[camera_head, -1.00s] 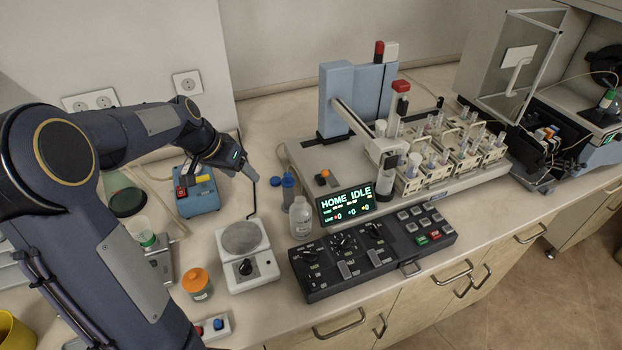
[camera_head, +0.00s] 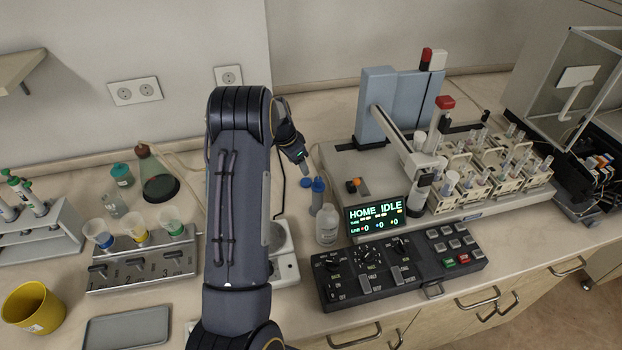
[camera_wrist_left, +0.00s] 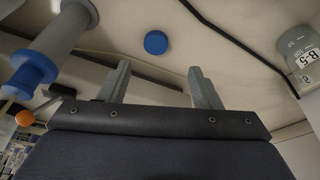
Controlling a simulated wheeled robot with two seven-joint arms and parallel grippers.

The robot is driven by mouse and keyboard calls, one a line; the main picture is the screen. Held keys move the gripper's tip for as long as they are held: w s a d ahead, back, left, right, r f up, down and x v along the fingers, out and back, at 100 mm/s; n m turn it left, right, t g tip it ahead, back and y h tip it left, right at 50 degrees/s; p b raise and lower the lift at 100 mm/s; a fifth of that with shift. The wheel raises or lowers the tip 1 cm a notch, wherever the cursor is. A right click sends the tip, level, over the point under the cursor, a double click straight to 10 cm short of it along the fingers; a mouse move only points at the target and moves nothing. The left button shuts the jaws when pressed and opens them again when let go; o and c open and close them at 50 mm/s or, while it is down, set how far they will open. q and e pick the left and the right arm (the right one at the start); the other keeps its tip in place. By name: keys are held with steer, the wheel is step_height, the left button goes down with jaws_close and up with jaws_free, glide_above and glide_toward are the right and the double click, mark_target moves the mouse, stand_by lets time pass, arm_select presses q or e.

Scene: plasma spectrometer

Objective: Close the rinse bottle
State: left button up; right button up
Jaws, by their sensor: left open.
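A grey cylinder with a blue ring (camera_wrist_left: 35,70) is at the left there. My right gripper is not in view.
A clear bottle (camera_head: 327,225) stands in front of the blue one, close to the display (camera_head: 375,213) and control panel (camera_head: 400,268). A black cable (camera_wrist_left: 240,45) runs past the cap. A labelled vessel (camera_wrist_left: 303,55) is at the right edge of the wrist view.

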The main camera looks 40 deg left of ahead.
mark_target(306, 181)
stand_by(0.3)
arm_select(q)
steer(key=shift+x, duration=1.3)
steer(key=shift+f, duration=0.1)
steer(key=x, duration=0.3)
steer(key=b+x, duration=0.1)
steer(key=x, duration=0.1)
steer(key=shift+s+d, duration=0.15)
steer(key=shift+d, duration=0.1)
steer(key=c, duration=1)
